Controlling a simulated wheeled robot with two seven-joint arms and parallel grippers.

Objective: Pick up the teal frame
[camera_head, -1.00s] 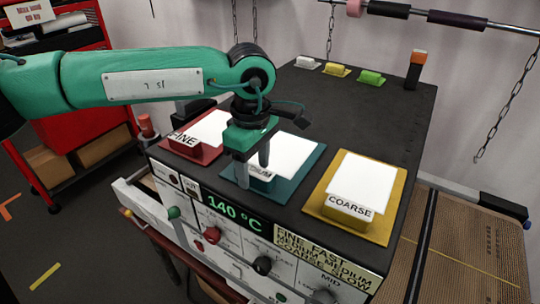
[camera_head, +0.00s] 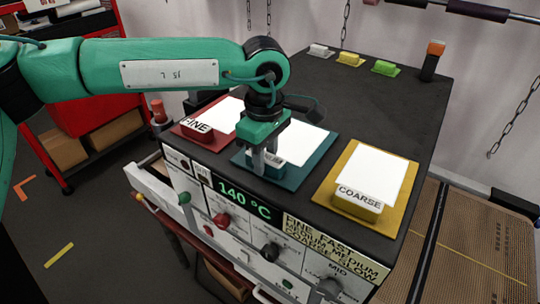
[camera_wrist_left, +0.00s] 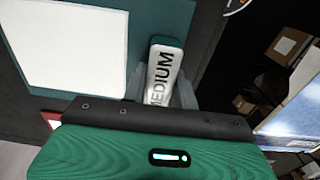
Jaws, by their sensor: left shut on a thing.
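The teal frame (camera_head: 292,177) lies on the dark machine top between a red frame and a yellow frame, with a white panel in its middle. Its front has a raised teal handle block with a white label, which reads MEDIUM in the left wrist view (camera_wrist_left: 165,68). My left gripper (camera_head: 265,163) comes down over this block, and its fingers are shut on it. The frame appears to lie flat on the top; I cannot tell any gap under it. My right gripper is not in view.
The red frame (camera_head: 200,140) labelled FINE is at left, and the yellow frame (camera_head: 392,214) labelled COARSE at right. White, yellow and green blocks (camera_head: 385,68) stand at the back edge. A control panel with knobs and a 140 °C display (camera_head: 245,204) faces front.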

